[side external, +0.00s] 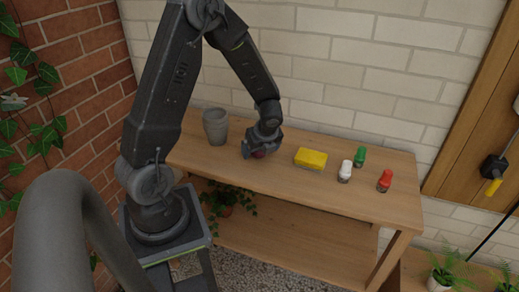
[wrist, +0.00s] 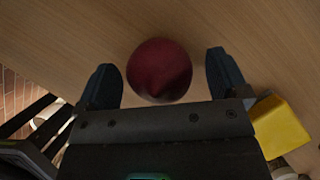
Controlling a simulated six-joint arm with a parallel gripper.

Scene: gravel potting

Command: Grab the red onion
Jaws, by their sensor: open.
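The red onion (wrist: 159,70) is a round, dark red ball on the wooden bench top. In the wrist view it lies between the two fingers of my gripper (wrist: 163,80), nearer the tips, with a visible gap on each side. The fingers are apart and do not appear to touch it. In the side external view my gripper (side external: 258,150) points down at the bench, and only a small part of the red onion (side external: 259,155) shows under it.
The wooden bench (side external: 385,168) stands against a pale brick wall. A grey pot (side external: 215,126) is left of my gripper. To the right are a yellow block (side external: 311,158), a white-capped jar (side external: 345,171), a green-capped jar (side external: 360,156) and a red-capped jar (side external: 384,180).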

